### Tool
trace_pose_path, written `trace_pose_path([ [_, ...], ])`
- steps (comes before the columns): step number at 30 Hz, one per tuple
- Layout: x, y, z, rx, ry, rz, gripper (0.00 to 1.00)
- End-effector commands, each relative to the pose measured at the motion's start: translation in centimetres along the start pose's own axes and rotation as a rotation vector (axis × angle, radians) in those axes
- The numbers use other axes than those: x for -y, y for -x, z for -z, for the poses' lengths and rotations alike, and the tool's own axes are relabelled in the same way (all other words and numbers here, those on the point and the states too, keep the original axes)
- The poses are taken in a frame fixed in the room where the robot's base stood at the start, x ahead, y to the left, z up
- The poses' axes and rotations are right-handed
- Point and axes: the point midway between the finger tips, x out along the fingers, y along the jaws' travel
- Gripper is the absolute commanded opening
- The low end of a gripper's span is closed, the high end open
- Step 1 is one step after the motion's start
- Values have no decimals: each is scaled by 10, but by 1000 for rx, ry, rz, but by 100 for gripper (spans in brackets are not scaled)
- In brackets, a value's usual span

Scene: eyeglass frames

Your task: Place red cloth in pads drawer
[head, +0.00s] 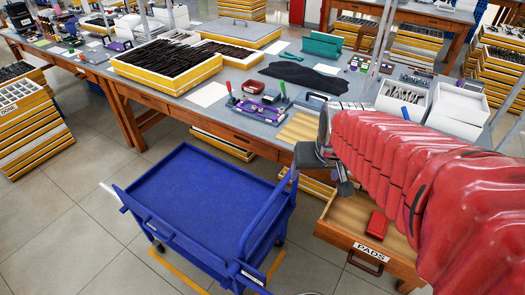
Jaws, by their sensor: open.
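The pads drawer (343,233) is pulled out from the bench at the lower right, with a white "PADS" label on its front. The red cloth (377,224), a small folded red piece, lies on the wooden bottom of the drawer, towards its right side. My gripper (340,186) is open and empty, pointing down above the back left part of the drawer. It is apart from the cloth. My red-sleeved arm comes in from the right and covers part of the bench and the drawer's right back.
A blue cart (205,200) stands left of the drawer. The bench (210,95) holds a yellow-sided tray (165,80) of dark frames, a purple fixture (258,110), a black cloth (305,78) and white bins (403,101). The grey tiled floor is clear at the lower left.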

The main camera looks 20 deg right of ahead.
Motion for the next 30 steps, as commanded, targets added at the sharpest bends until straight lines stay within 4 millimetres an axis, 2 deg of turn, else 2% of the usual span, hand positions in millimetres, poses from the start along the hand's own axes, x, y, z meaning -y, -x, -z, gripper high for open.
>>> trace_pose_path([
  [1, 12, 11, -5, -11, 26, 12, 72],
  [6, 42, 41, -28, -31, 104, 48, 72],
  [15, 78, 83, -73, -61, 228, 108, 72],
  [21, 85, 92, -87, -65, 258, 124, 72],
  [30, 85, 92, -87, -65, 258, 124, 72],
])
